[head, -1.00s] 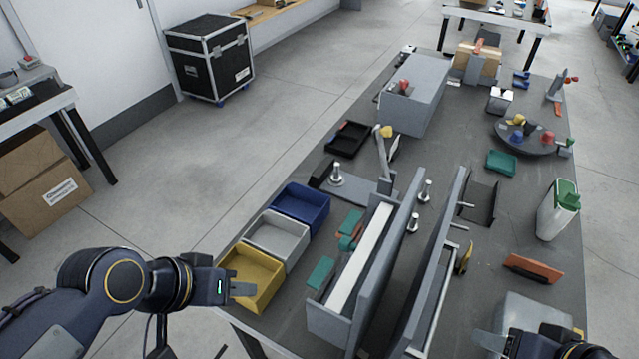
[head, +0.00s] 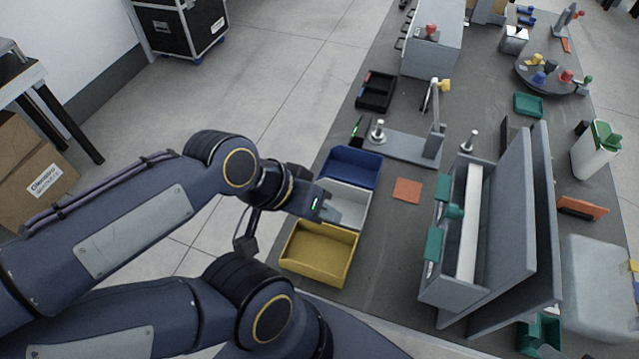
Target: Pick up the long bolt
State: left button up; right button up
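A silver bolt (head: 377,131) stands upright on a grey base plate behind the blue bin. A second silver bolt (head: 470,141) stands farther right, by the grey fixture. I cannot tell which one is the long bolt. My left gripper (head: 329,208) hangs over the grey-white bin, nearer than both bolts and apart from them. Its fingers are small and seen at an angle, so their opening is unclear. I see nothing held in it. My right gripper is outside the view.
Blue (head: 350,168), grey-white (head: 343,204) and yellow bins (head: 320,253) line the left table edge. A tall grey panel fixture (head: 500,225) with green grips stands at right. An orange square (head: 407,190) lies on otherwise clear table between.

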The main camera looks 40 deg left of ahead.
aim_at(377, 134)
jog(key=k+j+z, duration=0.15)
jog(key=j+z, duration=0.2)
jog(key=k+j+z, duration=0.2)
jog(key=j+z, duration=0.2)
jog(key=k+j+z, duration=0.2)
jog(key=z, duration=0.15)
jog(key=k+j+z, duration=0.1)
jog(key=j, duration=0.3)
jog(key=k+j, duration=0.25)
jog(key=k+j+z, duration=0.15)
jog(key=j, duration=0.35)
jog(key=k+j, duration=0.35)
jog(key=j, duration=0.2)
jog(key=k+j, duration=0.15)
jog(key=j, duration=0.15)
jog(key=k+j+z, duration=0.1)
jog(key=j, duration=0.25)
